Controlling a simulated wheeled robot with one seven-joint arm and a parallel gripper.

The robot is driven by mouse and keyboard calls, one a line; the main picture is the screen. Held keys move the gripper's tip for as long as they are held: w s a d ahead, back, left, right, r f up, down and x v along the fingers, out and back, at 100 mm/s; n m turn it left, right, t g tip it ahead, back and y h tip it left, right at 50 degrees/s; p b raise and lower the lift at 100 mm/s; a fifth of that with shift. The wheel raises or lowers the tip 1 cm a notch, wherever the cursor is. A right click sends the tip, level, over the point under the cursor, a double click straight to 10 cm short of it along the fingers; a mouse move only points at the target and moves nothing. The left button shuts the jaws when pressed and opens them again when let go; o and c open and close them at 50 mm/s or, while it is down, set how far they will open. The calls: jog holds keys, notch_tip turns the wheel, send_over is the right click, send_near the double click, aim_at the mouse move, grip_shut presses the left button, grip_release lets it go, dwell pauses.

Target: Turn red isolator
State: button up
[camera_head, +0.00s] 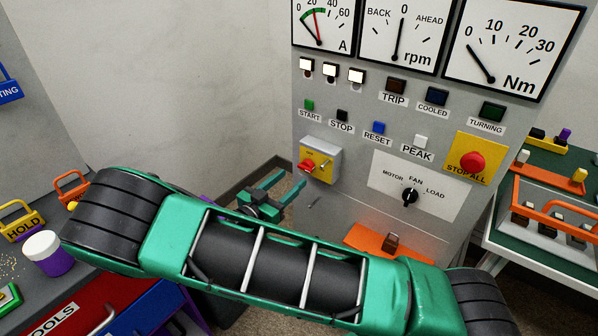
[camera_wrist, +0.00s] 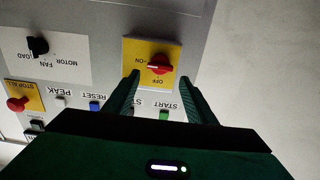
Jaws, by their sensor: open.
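The red isolator (camera_head: 308,166) is a red rotary handle on a yellow plate, on a grey box at the left of the panel front. In the wrist view the red isolator (camera_wrist: 160,64) appears upside down, between and beyond the fingertips, with its handle lying sideways and its pointer end toward the ON label. The OFF label is also readable on the yellow plate (camera_wrist: 135,48). My gripper (camera_head: 284,183) is open and empty, left of the isolator and apart from it. In the wrist view my gripper's fingers (camera_wrist: 161,82) point toward the plate.
The grey panel (camera_head: 330,225) carries a STOP ALL button (camera_head: 472,161), a MOTOR/FAN/LOAD selector (camera_head: 410,196) and small push buttons. An orange shelf (camera_head: 372,240) juts out below. A bench with a HOLD padlock (camera_head: 22,222) is at left, and a green-topped table (camera_head: 560,180) at right.

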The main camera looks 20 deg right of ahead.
aim_at(304, 169)
jog(key=x, duration=0.7)
jog(key=c, duration=0.8)
jog(key=shift+a, duration=0.25)
jog(key=shift+d, duration=0.15)
